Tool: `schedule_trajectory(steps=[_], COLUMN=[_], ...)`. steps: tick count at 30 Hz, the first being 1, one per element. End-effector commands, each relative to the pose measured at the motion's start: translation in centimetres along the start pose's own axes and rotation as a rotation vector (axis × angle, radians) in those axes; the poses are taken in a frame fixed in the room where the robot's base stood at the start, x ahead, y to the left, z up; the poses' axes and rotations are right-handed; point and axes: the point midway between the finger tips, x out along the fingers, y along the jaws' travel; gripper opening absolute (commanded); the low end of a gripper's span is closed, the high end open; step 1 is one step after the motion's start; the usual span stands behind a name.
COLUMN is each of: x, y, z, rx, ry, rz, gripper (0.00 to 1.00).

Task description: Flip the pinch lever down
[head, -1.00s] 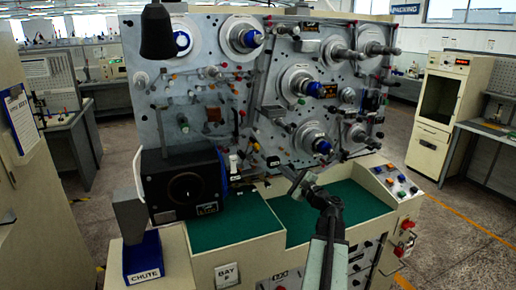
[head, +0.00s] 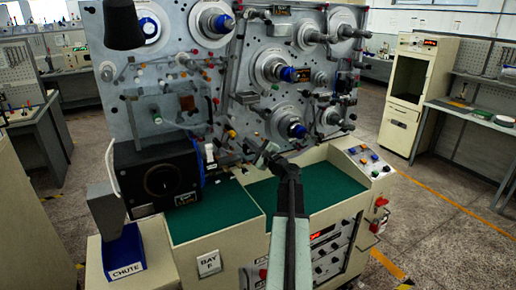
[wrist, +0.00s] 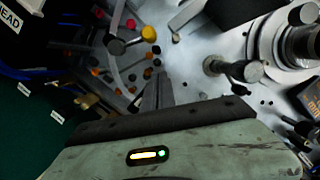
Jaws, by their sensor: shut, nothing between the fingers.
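My gripper (head: 264,154) is in front of the lower middle of the grey machine panel (head: 150,85), above the green deck. In the wrist view its dark fingers (wrist: 157,92) are together and empty, pointing at the panel. Ahead and left of them is a short lever-like part with a yellow knob (wrist: 149,34). I cannot tell for sure which part is the pinch lever, and I see no finger touching either one.
A black box unit (head: 158,178) stands left of my gripper, beside the blue chute bin (head: 124,250). Spindle hubs (head: 272,66) project from the panel above and to the right. The green deck (head: 312,184) below is mostly clear.

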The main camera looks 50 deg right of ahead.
Motion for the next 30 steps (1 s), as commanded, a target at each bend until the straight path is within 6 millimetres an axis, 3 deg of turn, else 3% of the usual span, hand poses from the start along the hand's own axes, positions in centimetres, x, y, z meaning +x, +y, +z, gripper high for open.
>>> schedule_trajectory(steps=[1, 6, 23, 30], x=[0.9, 1.1, 1.4, 2.8], y=[-0.3, -0.3, 0.0, 1.1], z=[0.5, 3.2, 4.0, 6.3], rx=[0.0, 0.0, -0.005, -0.065], ry=[-0.001, -0.001, 0.0, -0.025], rz=[0.0, 0.0, 0.001, 0.035], gripper=[0.0, 0.0, 0.0, 0.0])
